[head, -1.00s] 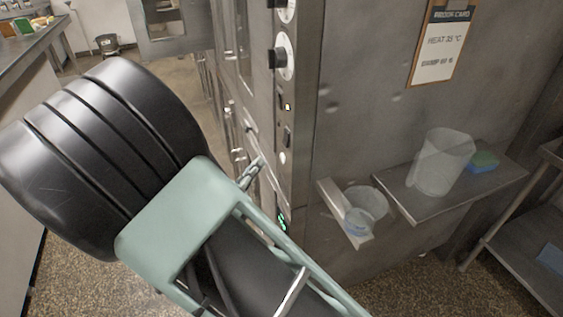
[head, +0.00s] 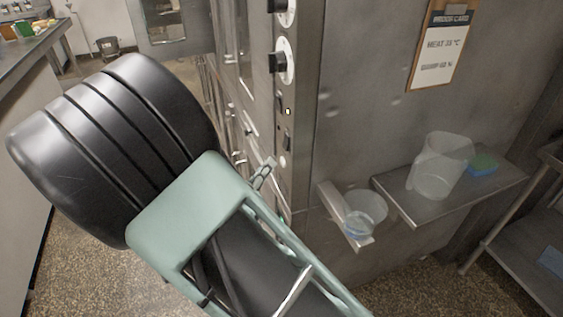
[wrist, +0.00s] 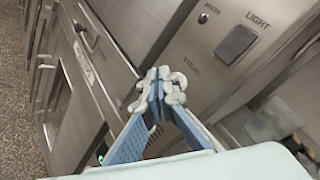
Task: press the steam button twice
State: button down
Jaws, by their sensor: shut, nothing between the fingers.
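The steam button (head: 283,161) shows in the head view as a small pale round spot low on the oven's narrow control panel, below a dark switch. The closed tips also show in the wrist view (wrist: 160,86). I cannot tell whether they touch the button.
The dark LIGHT switch (wrist: 236,44) is beside the STEAM label. Dials (head: 284,60) sit higher on the panel. Right of it are a small bracket with a clear cup (head: 366,212) and a shelf (head: 425,208) with a clear jug (head: 440,165) and a sponge (head: 482,164).

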jog(key=shift+d, duration=0.15)
dwell(0.7)
jog(key=shift+w+d, duration=0.1)
jog(key=shift+d, duration=0.15)
jog(key=shift+w+d+p, duration=0.1)
jog(key=shift+d+p, duration=0.2)
jog(key=shift+d, duration=0.1)
dwell(0.6)
dwell(0.3)
jog(key=shift+s+a+p, duration=0.2)
jog(key=shift+a+p, duration=0.2)
jog(key=shift+a, duration=0.4)
jog(key=shift+a, duration=0.1)
jog(key=a, duration=0.2)
jog(key=s+a+p, duration=0.1)
jog(key=a, duration=0.1)
jog(key=shift+s+a+p, duration=0.2)
jog(key=shift+a+p, duration=0.1)
dwell(0.4)
